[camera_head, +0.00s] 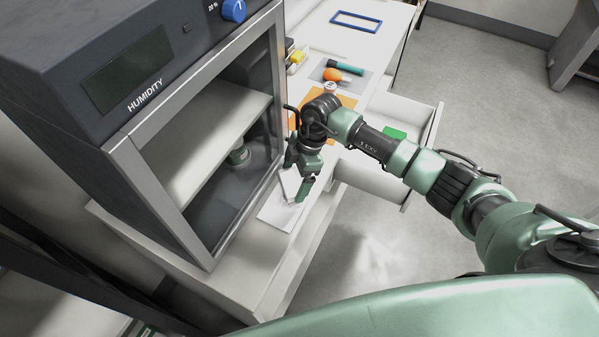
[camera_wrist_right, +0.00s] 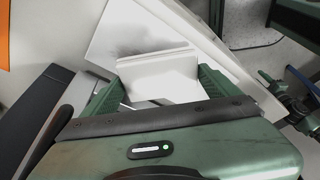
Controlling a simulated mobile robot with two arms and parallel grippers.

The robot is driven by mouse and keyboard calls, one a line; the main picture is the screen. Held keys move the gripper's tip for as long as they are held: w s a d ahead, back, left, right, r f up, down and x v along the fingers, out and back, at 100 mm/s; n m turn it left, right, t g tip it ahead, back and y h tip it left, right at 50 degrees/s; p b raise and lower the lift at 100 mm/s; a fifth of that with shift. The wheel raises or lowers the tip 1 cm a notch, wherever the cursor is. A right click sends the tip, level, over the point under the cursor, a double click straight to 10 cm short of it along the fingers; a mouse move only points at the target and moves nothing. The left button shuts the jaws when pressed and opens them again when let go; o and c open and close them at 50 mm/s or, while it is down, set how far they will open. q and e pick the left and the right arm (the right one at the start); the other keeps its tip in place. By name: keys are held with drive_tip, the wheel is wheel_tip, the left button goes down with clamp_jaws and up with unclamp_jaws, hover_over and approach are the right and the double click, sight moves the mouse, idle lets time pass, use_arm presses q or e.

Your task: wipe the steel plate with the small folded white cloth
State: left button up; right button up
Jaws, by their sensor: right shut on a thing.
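My right gripper (camera_head: 298,188) is shut on the small folded white cloth (camera_head: 289,183), low over the pale steel plate (camera_head: 272,214). The plate lies on the white table in front of the humidity cabinet. In the right wrist view the cloth (camera_wrist_right: 165,82) sits between the two green fingers, and the plate (camera_wrist_right: 120,30) spreads out beyond it with a dark grey smudge on its surface. I cannot tell whether the cloth touches the plate. The gripper and cloth hide part of the plate. My left gripper is not in view.
The humidity cabinet (camera_head: 165,150) stands close on the left, a jar (camera_head: 238,156) inside. Behind my right gripper lie an orange mat (camera_head: 340,101), an orange ball (camera_head: 332,74) and a blue frame (camera_head: 356,22). An open drawer (camera_head: 372,178) juts out right, holding a green item (camera_head: 394,133).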

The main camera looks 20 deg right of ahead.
sight(288, 192)
drive_tip(key=shift+s+a+r+p, duration=0.1)
drive_tip(key=shift+s+a+p, duration=0.85)
drive_tip(key=shift+s, duration=0.05)
drive_tip(key=shift+s+a, duration=0.3)
drive_tip(key=shift+s, duration=0.1)
drive_tip(key=shift+s+a+p, duration=0.95)
drive_tip(key=shift+p, duration=0.15)
drive_tip(key=shift+s+a+f, duration=0.25)
drive_tip(key=shift+f, duration=0.05)
wheel_tip(288, 192, up, 2)
drive_tip(key=shift+r+p, duration=0.1)
drive_tip(key=shift+p, duration=1.1)
wheel_tip(288, 192, up, 2)
drive_tip(key=shift+r+p, duration=0.15)
drive_tip(key=shift+p, duration=0.5)
drive_tip(key=shift+r, duration=0.75)
